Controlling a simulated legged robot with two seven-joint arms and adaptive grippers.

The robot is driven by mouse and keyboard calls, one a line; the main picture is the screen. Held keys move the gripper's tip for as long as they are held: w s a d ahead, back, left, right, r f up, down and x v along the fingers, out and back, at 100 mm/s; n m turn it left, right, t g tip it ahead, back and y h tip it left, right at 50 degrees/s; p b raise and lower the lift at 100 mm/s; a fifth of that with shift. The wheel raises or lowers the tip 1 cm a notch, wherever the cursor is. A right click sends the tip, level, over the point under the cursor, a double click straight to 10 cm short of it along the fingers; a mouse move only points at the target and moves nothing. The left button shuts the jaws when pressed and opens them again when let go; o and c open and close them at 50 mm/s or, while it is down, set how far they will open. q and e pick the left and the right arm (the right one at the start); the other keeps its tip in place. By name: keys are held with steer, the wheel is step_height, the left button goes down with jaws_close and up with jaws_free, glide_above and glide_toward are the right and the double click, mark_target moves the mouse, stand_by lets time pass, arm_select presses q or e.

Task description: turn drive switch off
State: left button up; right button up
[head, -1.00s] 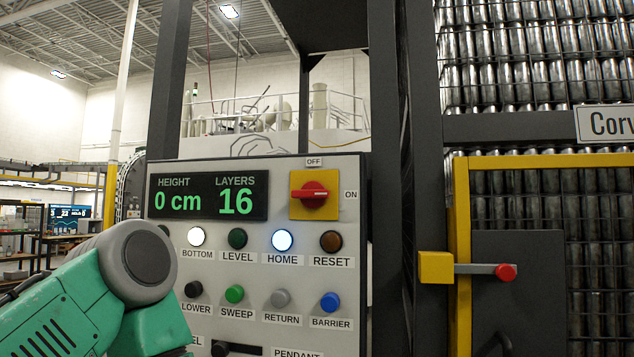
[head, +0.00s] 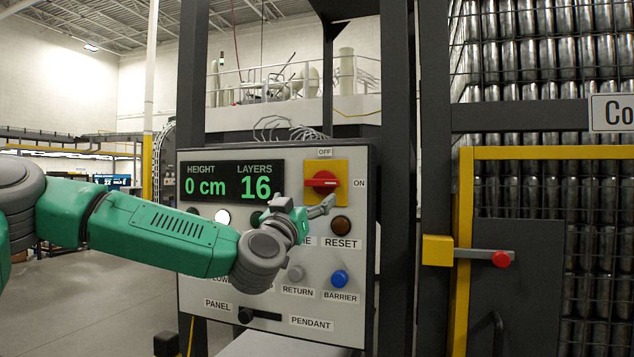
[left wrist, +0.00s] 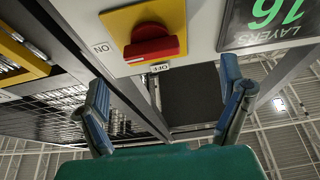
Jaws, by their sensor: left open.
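The drive switch is a red rotary handle (head: 322,182) on a yellow plate (head: 340,167) at the panel's upper right. Its handle lies horizontal, in line with the ON label at its right; OFF is above. In the left wrist view the red handle (left wrist: 152,44) appears upside down, beyond the fingertips. My left gripper (head: 324,206) is in front of the panel, just below the switch. In the left wrist view my left gripper (left wrist: 165,80) is open, with nothing between its fingers. I cannot see it touching the switch. My right gripper is not in view.
The grey panel (head: 350,290) carries a display (head: 232,183) and several buttons, some hidden behind my left arm. A dark post (head: 397,200) stands right of it. A yellow-framed gate (head: 465,200) with a red-knobbed latch (head: 501,259) is farther right.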

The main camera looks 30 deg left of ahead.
mark_target(320, 182)
arm_select(q)
steer(key=w+r, duration=0.1)
steer(key=w, duration=0.1)
steer(key=w+r+p, duration=0.1)
steer(key=w, duration=0.2)
steer(key=w+r+p, duration=0.1)
steer(key=w, duration=0.1)
steer(key=shift+w+d+r, duration=0.15)
steer(key=shift+w+r, duration=0.05)
steer(key=shift+r, duration=0.2)
steer(key=shift+w+a, duration=0.15)
steer(key=shift+a, duration=0.2)
steer(key=shift+a+f, duration=0.15)
steer(key=shift+a, duration=0.45)
steer(key=shift+d, duration=0.5)
steer(key=c, duration=1.1)
steer(key=shift+d+r, duration=0.2)
steer(key=shift+a, duration=0.1)
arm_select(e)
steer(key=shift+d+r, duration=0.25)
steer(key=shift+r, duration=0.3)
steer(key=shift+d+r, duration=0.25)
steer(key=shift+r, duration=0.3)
